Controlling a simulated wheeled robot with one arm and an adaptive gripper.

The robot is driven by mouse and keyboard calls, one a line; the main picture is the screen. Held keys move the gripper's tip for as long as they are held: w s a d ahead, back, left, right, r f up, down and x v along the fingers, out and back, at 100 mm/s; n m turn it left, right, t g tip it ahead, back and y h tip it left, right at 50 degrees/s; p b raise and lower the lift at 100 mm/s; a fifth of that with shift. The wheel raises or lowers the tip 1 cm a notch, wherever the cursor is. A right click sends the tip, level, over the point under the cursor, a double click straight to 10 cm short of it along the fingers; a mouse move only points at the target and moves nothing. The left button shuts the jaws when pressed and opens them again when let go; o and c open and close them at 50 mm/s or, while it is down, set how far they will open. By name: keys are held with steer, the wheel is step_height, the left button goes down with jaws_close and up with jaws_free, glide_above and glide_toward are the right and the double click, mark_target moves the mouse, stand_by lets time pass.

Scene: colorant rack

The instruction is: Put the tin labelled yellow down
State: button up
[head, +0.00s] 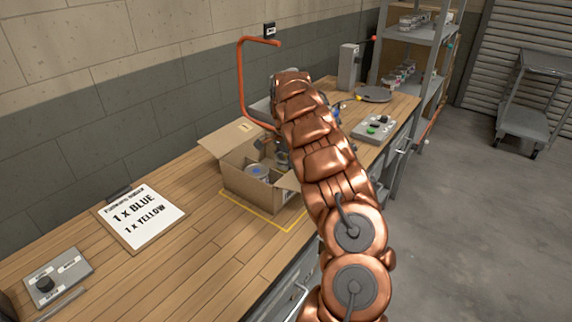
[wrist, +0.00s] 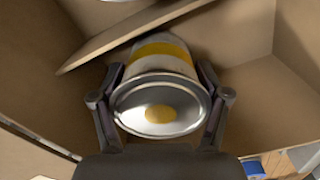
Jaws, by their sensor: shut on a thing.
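The yellow tin (wrist: 160,95) has a yellow band and a yellow dot on its silver lid. My gripper (wrist: 162,108) is shut on it, with one finger on each side. In the wrist view the tin is tilted among the walls of the open cardboard box (head: 242,188). I cannot tell whether its base touches the box floor. In the head view my arm hides most of the gripper and the held tin. A tin with a blue mark on its lid (head: 258,171) stands in the near left part of the box.
A cardboard divider (wrist: 125,36) runs close behind the held tin. The box stands within a yellow outline (head: 240,208) on the wooden bench. A sheet (head: 140,214) reading 1 x BLUE, 1 x YELLOW lies left. An orange bent pipe (head: 240,85) rises behind the box.

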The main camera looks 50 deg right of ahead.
steer(key=shift+f, duration=0.1)
steer(key=o, duration=1.8)
steer(key=shift+c, duration=0.2)
step_height(320, 180, up, 11)
steer(key=shift+w+f+b, duration=0.1)
steer(key=shift+w+b, duration=0.05)
steer(key=shift+b, duration=0.85)
steer(key=shift+r, duration=0.7)
